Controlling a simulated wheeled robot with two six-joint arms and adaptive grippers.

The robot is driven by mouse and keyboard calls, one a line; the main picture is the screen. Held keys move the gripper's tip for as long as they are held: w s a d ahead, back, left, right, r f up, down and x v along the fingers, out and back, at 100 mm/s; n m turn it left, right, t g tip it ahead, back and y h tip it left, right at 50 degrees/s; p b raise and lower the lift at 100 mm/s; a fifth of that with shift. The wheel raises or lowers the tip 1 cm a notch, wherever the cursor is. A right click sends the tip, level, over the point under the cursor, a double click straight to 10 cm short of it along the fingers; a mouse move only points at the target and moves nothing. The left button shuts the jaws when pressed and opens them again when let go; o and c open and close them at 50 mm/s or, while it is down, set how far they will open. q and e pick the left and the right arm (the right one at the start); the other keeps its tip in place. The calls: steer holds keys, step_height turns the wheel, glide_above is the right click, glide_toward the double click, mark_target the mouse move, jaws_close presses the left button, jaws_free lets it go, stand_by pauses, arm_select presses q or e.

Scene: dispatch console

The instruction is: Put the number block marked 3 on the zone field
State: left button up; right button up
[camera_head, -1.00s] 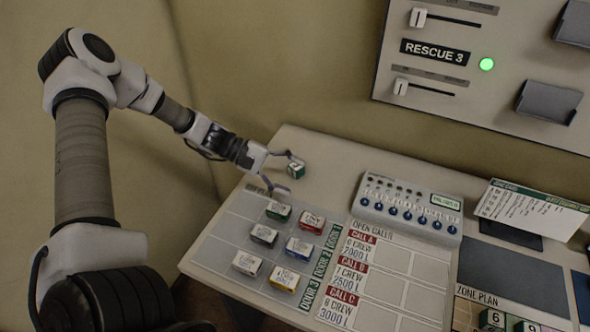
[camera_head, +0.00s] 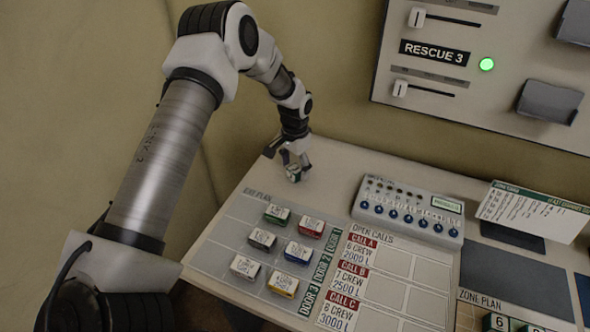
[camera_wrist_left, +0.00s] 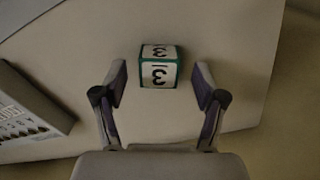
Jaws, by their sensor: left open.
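The number block marked 3 (camera_wrist_left: 158,66) is a small white cube with green edges, and two of its faces read 3 in the left wrist view. In the head view the block (camera_head: 294,175) sits near the back left edge of the console top, partly covered by my left gripper (camera_head: 290,164). My left gripper (camera_wrist_left: 160,76) is open, with the block in line between its fingertips and a gap on each side. I cannot tell how far the fingertips reach down beside it. The zone plan (camera_head: 480,299) is at the bottom right, cut off by the frame. My right gripper is not in view.
Several coloured blocks lie on the grey plan (camera_head: 232,232) at the left. A knob panel (camera_head: 408,210) stands right of my left gripper. The open calls sheet (camera_head: 397,263) lies in front of it. Number blocks (camera_head: 498,321) are on the zone plan. A card (camera_head: 533,215) stands at the right.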

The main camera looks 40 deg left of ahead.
arm_select(q)
steer(key=shift+d+f, duration=0.1)
steer(key=shift+f, duration=0.55)
steer(key=c, duration=1.2)
